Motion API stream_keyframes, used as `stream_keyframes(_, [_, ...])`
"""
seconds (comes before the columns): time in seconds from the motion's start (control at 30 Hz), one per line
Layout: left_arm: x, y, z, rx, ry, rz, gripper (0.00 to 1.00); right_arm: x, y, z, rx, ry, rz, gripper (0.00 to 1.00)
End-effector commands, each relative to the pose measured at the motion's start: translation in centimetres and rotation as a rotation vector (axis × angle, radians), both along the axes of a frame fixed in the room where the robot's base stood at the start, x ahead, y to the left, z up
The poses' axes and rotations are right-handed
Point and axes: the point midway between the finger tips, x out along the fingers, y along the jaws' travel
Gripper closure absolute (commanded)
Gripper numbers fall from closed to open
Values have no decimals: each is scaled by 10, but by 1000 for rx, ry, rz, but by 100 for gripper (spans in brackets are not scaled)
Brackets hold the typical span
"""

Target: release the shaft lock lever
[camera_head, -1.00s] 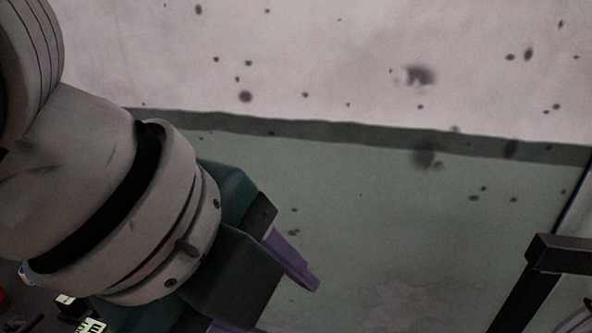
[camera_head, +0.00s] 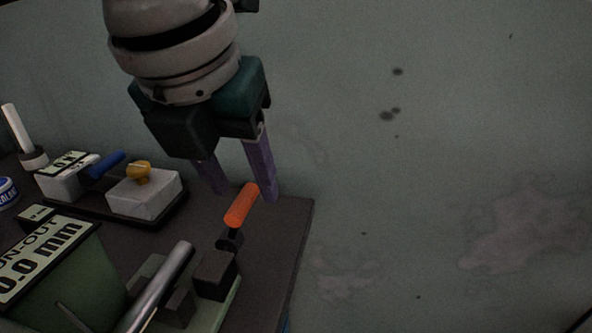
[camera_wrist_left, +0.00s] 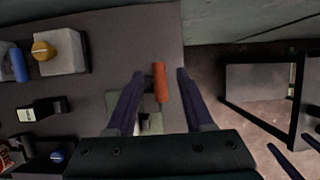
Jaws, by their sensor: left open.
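The lever has an orange handle (camera_head: 241,206) that stands tilted up from a dark pivot near the bench's right edge. The handle also shows in the left wrist view (camera_wrist_left: 160,80). My left gripper (camera_head: 247,195) is open, its two purple fingers pointing down at the handle. In the left wrist view the fingers (camera_wrist_left: 160,73) lie on either side of the handle with gaps visible. I cannot tell whether their tips are level with it in height. A metal shaft (camera_head: 162,285) lies beside the lever, near a dark block (camera_head: 215,274). My right gripper is not in view.
A green box with a run-out display (camera_head: 45,255) stands at the lower left. A grey block with a yellow knob (camera_head: 143,190) and a blue handle (camera_head: 107,165) sit on a dark tray behind. A black frame (camera_wrist_left: 262,120) stands there.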

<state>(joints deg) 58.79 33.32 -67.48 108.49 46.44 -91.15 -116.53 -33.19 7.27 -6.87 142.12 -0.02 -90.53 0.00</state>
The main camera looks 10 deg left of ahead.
Motion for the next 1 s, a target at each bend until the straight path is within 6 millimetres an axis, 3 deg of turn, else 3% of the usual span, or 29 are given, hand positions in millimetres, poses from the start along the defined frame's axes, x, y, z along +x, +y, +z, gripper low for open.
stream_keyframes(0.1, [9,0,-26,1,3,4,48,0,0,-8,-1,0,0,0])
stream_keyframes(0.3, [20,-2,-52,-1,1,1,48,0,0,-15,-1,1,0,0])
stream_keyframes(0.7, [24,-2,-59,-1,-1,0,48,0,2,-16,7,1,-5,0])
stream_keyframes(1.0, [24,-2,-59,-1,-1,1,82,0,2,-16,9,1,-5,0])
